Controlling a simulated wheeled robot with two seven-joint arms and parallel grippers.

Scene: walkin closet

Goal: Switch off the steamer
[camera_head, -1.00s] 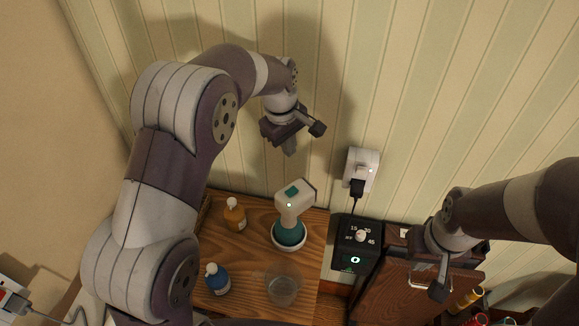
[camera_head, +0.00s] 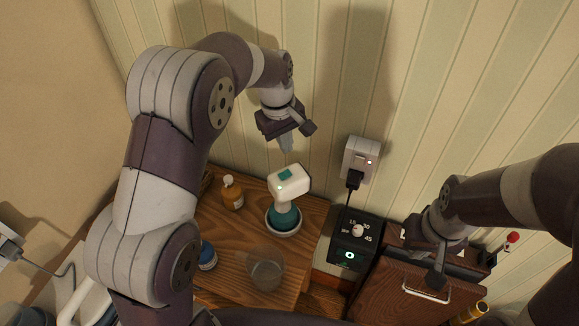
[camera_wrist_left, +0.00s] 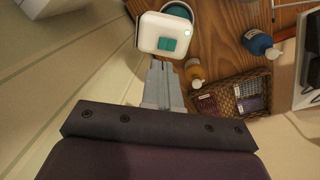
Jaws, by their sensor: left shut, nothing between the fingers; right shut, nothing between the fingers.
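The steamer (camera_head: 290,184) stands upright on the wooden table, with a white head, a teal body and a teal button (camera_head: 286,174) on top. A small green light shows on its head. In the left wrist view the steamer's white head (camera_wrist_left: 150,34) and teal button (camera_wrist_left: 167,44) lie just beyond the fingertips. My left gripper (camera_head: 287,148) is shut and empty, pointing down just above and behind the steamer head; it also shows in the left wrist view (camera_wrist_left: 158,66). I cannot tell whether it touches the head. My right gripper (camera_head: 437,283) is shut and empty, over the wooden box at right.
An orange bottle (camera_head: 232,192), a blue bottle (camera_head: 207,257) and a glass (camera_head: 266,269) stand around the steamer. A black timer box with a dial (camera_head: 355,232) and a wall plug (camera_head: 360,158) are to its right. A wicker basket (camera_wrist_left: 232,97) shows in the left wrist view.

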